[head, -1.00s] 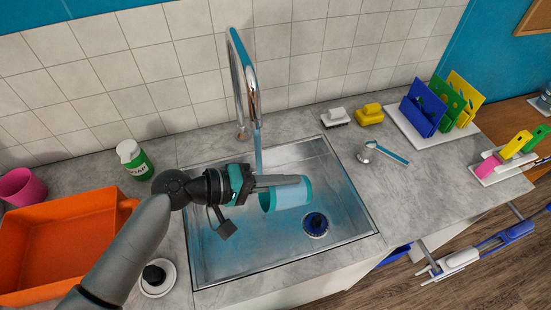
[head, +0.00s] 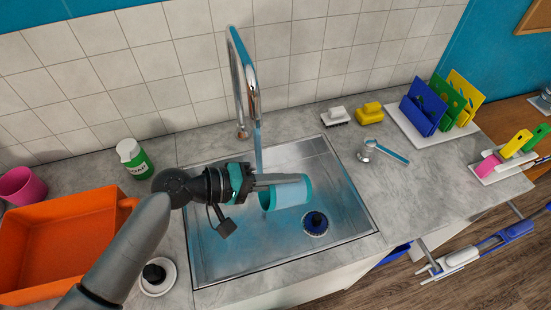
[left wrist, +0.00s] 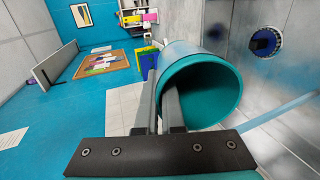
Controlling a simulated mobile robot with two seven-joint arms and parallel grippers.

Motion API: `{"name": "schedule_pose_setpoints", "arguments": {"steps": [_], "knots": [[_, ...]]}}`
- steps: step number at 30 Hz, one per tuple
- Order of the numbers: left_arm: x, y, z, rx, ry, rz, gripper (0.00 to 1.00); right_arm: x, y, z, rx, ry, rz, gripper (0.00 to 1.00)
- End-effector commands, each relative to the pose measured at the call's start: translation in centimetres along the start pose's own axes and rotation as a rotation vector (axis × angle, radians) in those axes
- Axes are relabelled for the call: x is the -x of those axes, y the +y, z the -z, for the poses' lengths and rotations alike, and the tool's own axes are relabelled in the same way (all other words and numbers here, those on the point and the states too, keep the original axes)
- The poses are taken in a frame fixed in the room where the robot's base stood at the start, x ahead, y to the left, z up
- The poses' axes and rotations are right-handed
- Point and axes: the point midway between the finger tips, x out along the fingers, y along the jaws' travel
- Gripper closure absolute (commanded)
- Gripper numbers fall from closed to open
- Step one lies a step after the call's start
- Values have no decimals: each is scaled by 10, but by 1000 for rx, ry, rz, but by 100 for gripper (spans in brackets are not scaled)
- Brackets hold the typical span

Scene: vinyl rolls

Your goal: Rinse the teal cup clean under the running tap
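The teal cup (head: 290,193) lies on its side in the air above the sink basin, its mouth facing left in the head view. My left gripper (head: 285,181) is shut on its wall. In the left wrist view, one finger of the gripper (left wrist: 158,108) is outside the cup (left wrist: 222,92) and the other is inside its mouth. The tap (head: 253,95) runs, and its water stream (head: 258,148) falls behind my gripper. The stream (left wrist: 282,112) passes beside the cup's mouth in the wrist view. No dirt can be made out. My right gripper is not in view.
An orange tub (head: 60,240), green-labelled bottle (head: 135,158) and pink cup (head: 20,186) stand left. Brushes (head: 369,113), a small handled tool (head: 385,151) and a board rack (head: 435,138) stand right.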

Motion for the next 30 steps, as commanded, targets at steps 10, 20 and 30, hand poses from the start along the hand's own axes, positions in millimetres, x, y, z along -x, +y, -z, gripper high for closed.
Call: {"name": "schedule_pose_setpoints", "arguments": {"steps": [10, 20, 30], "knots": [[3, 10, -8, 0, -1, 1, 100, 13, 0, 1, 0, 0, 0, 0], [10, 28, -27, 1, -1, 0, 100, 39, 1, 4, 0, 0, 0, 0], [16, 46, -46, 0, -1, 1, 100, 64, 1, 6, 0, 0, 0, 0]]}}
